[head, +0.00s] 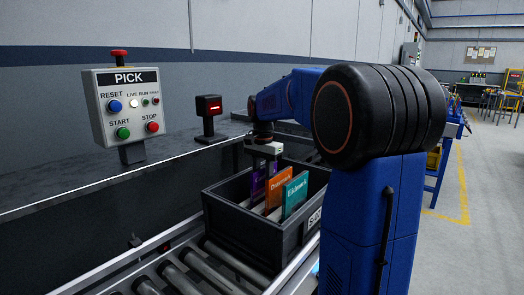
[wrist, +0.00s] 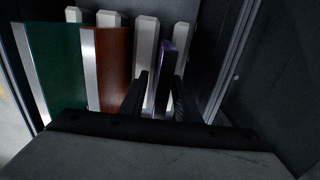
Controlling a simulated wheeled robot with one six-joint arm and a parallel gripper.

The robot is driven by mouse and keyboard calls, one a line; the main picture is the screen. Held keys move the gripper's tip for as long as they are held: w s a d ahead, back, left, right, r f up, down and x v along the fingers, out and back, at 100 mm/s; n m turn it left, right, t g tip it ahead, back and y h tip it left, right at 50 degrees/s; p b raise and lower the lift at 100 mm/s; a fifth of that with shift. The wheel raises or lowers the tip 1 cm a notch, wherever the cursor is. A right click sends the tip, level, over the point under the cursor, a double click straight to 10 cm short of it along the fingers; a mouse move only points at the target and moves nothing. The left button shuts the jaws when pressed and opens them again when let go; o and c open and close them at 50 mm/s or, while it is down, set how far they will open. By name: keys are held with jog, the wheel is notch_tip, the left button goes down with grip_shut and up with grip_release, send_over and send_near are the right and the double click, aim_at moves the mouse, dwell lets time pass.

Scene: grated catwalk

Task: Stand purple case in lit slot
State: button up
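The purple case (head: 257,184) stands upright in the dark crate (head: 241,228), at the left end of a row with an orange case (head: 280,192) and a teal case (head: 296,193). My gripper (head: 264,158) is right above the purple case, reaching down from my arm. In the wrist view the purple case (wrist: 164,62) shows edge-on between the two dark fingers of my gripper (wrist: 160,92). A gap shows between the left finger and the case, so the fingers look open around it. No lit slot can be made out.
White dividers (wrist: 111,19) rise inside the crate beside the cases. The crate stands on a roller conveyor (head: 196,270). A PICK button panel (head: 128,105) and a small box with a red display (head: 209,106) stand behind it. The rollers left of the crate are clear.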

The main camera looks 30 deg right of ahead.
notch_tip(320, 180, up, 15)
jog(key=shift+w, duration=0.35)
